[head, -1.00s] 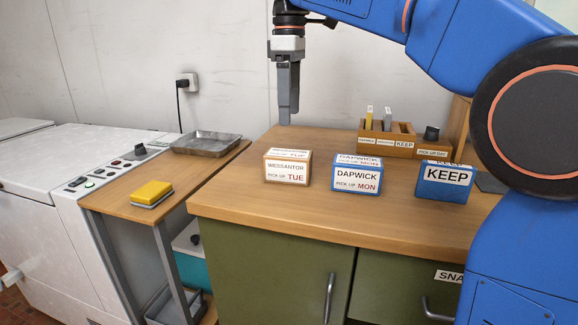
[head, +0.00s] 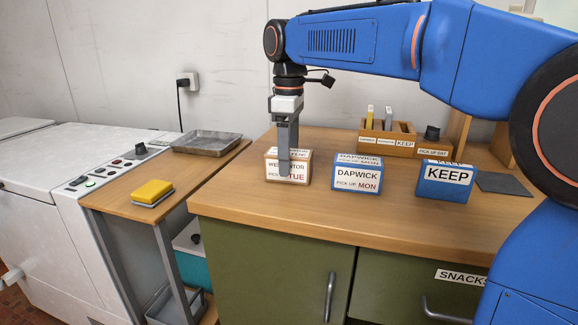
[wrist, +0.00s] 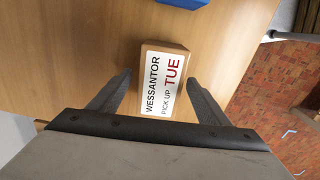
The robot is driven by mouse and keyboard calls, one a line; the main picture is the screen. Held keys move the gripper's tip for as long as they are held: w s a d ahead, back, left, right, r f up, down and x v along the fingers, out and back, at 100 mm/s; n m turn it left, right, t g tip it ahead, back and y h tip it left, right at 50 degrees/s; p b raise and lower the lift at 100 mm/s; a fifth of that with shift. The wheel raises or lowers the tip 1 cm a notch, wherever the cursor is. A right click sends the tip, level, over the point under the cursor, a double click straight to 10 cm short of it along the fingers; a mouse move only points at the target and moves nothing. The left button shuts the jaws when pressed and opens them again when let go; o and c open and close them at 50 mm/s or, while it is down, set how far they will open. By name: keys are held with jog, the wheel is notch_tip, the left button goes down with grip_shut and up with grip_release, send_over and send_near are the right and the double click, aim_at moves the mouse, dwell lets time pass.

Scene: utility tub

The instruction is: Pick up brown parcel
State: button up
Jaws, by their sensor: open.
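The brown parcel (head: 306,167) stands on the wooden counter, with a white label reading WESSANTOR, PICK UP TUE. In the wrist view the parcel (wrist: 181,62) appears between my two fingers, its label facing the camera. My gripper (head: 285,172) points down and covers part of the parcel's label in the head view. The gripper is open, and the wrist view shows a finger on each side of the parcel, with a gap at the left. I cannot tell whether the fingertips are level with the parcel or still above it.
A blue DAPWICK parcel (head: 357,173) stands just right, then a blue KEEP parcel (head: 444,182). A wooden rack (head: 391,144) is behind them. Counter front (head: 250,208) is clear.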

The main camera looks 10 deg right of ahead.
jog(key=shift+f, duration=0.2)
jog(key=c, duration=1.3)
